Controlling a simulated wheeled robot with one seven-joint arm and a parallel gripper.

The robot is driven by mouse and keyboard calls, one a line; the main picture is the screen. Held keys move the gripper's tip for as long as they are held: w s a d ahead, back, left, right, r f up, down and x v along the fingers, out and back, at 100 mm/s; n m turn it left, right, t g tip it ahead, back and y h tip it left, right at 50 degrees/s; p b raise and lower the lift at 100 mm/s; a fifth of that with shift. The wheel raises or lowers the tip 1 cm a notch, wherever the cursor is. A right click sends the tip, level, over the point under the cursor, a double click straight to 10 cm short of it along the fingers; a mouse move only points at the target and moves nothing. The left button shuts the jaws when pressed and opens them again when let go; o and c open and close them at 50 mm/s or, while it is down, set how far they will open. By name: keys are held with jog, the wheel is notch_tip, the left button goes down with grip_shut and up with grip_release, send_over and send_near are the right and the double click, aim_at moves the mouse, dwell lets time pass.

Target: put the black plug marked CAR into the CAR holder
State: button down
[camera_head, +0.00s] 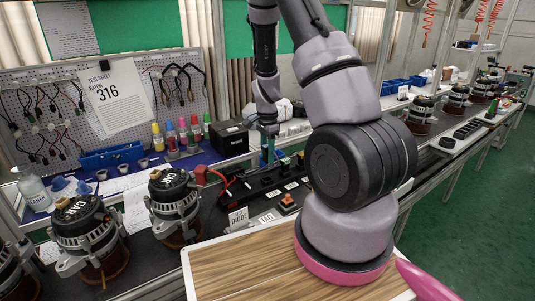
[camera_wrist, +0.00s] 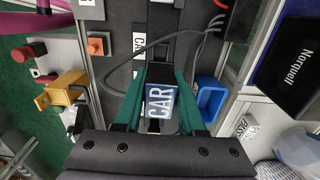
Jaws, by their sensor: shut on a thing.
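My gripper (camera_wrist: 160,82) has teal fingers, which show in the wrist view on both sides of the plug with a blue CAR label (camera_wrist: 160,103). The fingers are shut on this plug. Dark cables run from the plug area toward the upper right. A white CAR label (camera_wrist: 138,40) lies on the dark rail, beyond and slightly left of the plug; the holder's opening there cannot be made out. In the head view my gripper (camera_head: 268,148) points down above the rail's far part, and the plug is too small to tell.
An orange button box (camera_wrist: 97,43) and a yellow part (camera_wrist: 62,92) lie left of the rail. A blue bin (camera_wrist: 210,98) and a black Norquell box (camera_wrist: 290,55) stand to the right. Alternators (camera_head: 174,205) stand at left in the head view, near a DIODE sign (camera_head: 238,218).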

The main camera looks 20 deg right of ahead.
jog(key=shift+a+f, duration=0.1)
jog(key=shift+f, duration=2.8)
jog(key=shift+f, duration=1.05)
jog(key=shift+c, duration=2.1)
grip_release()
notch_tip(320, 180, up, 11)
jog(key=shift+f, duration=0.1)
